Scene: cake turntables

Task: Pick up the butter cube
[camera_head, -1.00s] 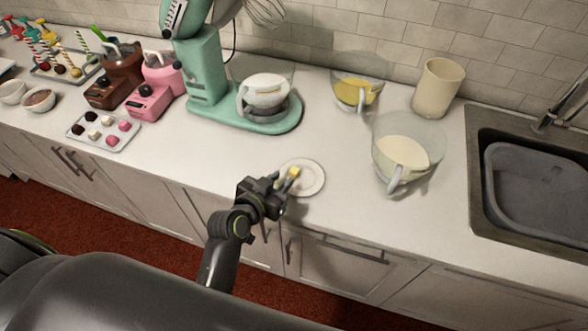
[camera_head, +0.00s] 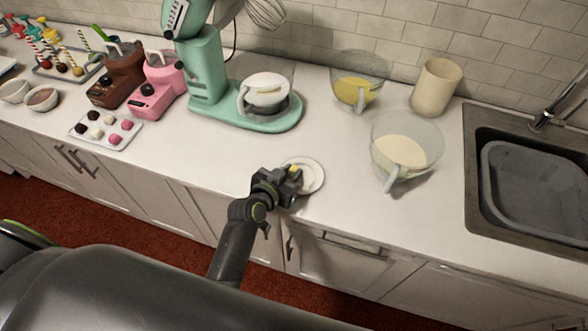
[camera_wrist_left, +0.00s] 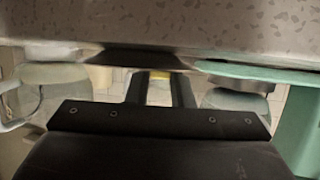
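The butter cube (camera_head: 293,168) is a small yellow block at the left side of a white plate (camera_head: 314,178) near the counter's front edge. My left gripper (camera_head: 291,174) reaches in over the plate's left rim, with its fingertips at the cube, and partly hides it. In the left wrist view the two fingers (camera_wrist_left: 160,88) stand apart with a yellow patch between them. I cannot tell whether they touch the cube or whether it is lifted. My right gripper is not in view.
A glass jug of cream (camera_head: 402,150) stands right of the plate and a bowl of yellow contents (camera_head: 357,90) behind it. A teal mixer (camera_head: 207,75) stands back left. The sink (camera_head: 528,190) is at the right. Counter left of the plate is clear.

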